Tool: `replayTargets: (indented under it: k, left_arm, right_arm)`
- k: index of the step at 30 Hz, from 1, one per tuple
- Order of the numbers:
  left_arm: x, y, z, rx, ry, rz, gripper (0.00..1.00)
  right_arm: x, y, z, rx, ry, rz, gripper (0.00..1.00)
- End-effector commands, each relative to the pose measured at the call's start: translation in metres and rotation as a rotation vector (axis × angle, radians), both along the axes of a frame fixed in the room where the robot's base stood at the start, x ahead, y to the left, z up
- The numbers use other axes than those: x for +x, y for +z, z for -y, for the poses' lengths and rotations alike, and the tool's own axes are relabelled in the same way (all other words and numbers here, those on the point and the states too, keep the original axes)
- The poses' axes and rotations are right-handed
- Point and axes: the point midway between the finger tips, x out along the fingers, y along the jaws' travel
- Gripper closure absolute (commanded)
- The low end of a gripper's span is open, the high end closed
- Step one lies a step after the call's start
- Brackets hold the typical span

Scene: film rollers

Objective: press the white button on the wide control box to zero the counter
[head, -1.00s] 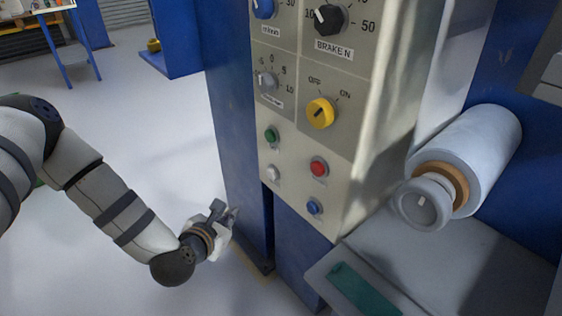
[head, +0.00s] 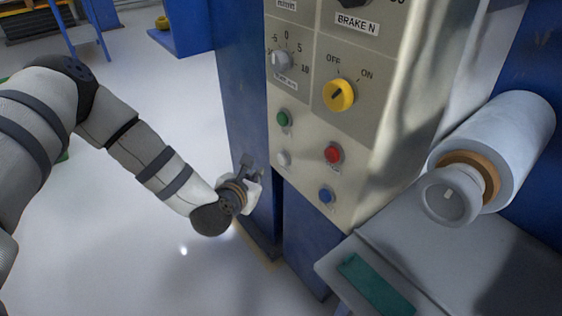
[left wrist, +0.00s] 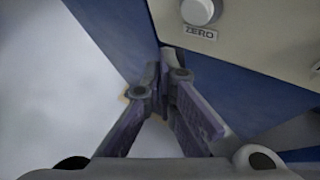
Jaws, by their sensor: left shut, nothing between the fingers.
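The wide control box (head: 313,157) is a cream panel on a blue machine column. The white button (head: 284,158) is at its lower left, below a green button (head: 284,118). In the left wrist view the white button (left wrist: 201,11) is at the top, above a label reading ZERO (left wrist: 201,32). My left gripper (head: 256,170) is shut and empty, just left of the white button and slightly lower in the head view. In the left wrist view its fingertips (left wrist: 165,72) meet below the button's label, apart from the button. My right gripper is not in view.
A red button (head: 333,153), a blue button (head: 327,195) and a yellow OFF/ON knob (head: 339,95) are on the same panel. A white roller (head: 503,150) and a grey shelf with a green piece (head: 376,284) are at the right. Open floor lies left.

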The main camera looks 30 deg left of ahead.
Motion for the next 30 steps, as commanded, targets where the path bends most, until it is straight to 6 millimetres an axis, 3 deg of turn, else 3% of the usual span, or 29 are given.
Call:
replayTargets:
  k: [10,30]
  left_arm:
    - [0.032,-0.001,0.014,-0.001,0.0,0.0,1.0]
    - [0.034,0.0,0.015,-0.001,0.0,0.0,1.0]
  right_arm:
    - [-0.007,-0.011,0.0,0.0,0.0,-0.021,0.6]
    - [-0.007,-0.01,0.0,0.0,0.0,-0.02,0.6]
